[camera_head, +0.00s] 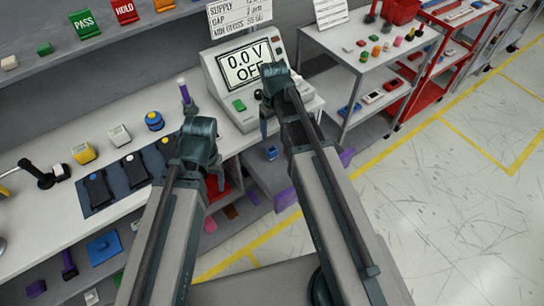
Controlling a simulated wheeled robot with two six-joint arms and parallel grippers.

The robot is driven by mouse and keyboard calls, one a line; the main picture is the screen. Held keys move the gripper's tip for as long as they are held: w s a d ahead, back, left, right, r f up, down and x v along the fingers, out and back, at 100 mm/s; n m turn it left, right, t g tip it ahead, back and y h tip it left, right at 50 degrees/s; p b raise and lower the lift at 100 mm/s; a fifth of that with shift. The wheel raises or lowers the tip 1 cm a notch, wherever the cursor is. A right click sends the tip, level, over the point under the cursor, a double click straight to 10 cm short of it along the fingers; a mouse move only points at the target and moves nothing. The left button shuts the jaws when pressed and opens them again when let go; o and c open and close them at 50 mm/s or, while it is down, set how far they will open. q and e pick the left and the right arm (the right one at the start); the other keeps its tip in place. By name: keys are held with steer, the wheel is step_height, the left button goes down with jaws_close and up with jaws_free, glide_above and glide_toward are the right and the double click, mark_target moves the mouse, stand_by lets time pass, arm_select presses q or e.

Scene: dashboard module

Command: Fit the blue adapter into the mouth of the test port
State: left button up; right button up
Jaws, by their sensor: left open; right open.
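A grey tester (222,80) with a screen reading 0.0 V OFF stands at the back of the bench. I cannot make out the mouth of the test port; my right arm covers part of the tester's front. My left gripper (197,150) is open, over the bench's front edge, apart from the blue piece. My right gripper (272,84) is open in front of the tester. Neither visibly holds anything.
Shelves below hold coloured parts. A grey rack (345,40) and a red cart (455,60) stand right. The floor at right is clear.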

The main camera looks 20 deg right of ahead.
mark_target(271, 149)
step_height(271, 149, down, 6)
steer(key=b, duration=0.5)
steer(key=shift+f, duration=0.1)
steer(key=f+b, duration=0.3)
steer(key=a+f+b, duration=0.1)
steer(key=f+b, duration=0.1)
steer(key=shift+f, duration=0.1)
jaws_close()
